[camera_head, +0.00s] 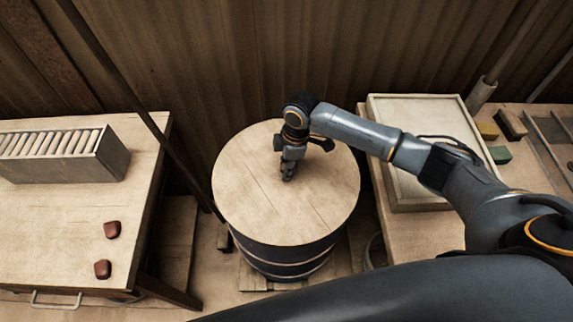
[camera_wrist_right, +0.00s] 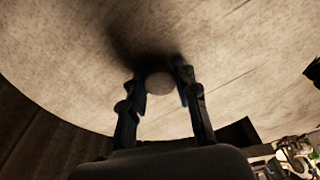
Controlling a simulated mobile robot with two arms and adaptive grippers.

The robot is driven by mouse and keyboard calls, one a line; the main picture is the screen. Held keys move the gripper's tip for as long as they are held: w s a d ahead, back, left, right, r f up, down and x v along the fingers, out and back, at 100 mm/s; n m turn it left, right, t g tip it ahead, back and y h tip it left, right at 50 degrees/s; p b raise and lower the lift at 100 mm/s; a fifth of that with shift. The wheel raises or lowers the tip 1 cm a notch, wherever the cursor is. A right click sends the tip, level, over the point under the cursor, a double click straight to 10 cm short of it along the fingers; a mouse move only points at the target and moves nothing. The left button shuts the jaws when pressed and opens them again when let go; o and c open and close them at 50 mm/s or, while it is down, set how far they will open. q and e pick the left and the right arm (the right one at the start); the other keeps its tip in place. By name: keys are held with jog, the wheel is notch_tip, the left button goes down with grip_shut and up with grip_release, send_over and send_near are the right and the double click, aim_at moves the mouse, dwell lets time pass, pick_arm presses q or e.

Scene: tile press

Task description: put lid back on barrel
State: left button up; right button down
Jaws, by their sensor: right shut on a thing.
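The round wooden lid (camera_head: 250,205) lies over the top of the dark barrel (camera_head: 285,258) in the head view and looks roughly level. I cannot tell whether it is fully seated. My right gripper (camera_head: 287,174) is over the middle of the lid, pointing down. In the right wrist view my right gripper (camera_wrist_right: 161,92) is shut on a round knob (camera_wrist_right: 160,83) on the lid (camera_wrist_right: 230,60). The knob is hidden by the gripper in the head view. My left gripper is not in view.
A wooden table (camera_head: 60,225) at left holds a slatted box (camera_head: 65,155) and two reddish pieces (camera_head: 112,229). A bench (camera_head: 420,235) at right holds a pale tray (camera_head: 385,150) and small blocks (camera_head: 498,154). A dark pole (camera_head: 135,100) leans close to the barrel's left side.

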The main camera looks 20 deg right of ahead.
jog(key=shift+c, duration=2.2)
grip_release()
jog(key=shift+r, duration=0.1)
jog(key=shift+r+p, duration=3.45)
jog(key=shift+p, duration=0.45)
grip_shut()
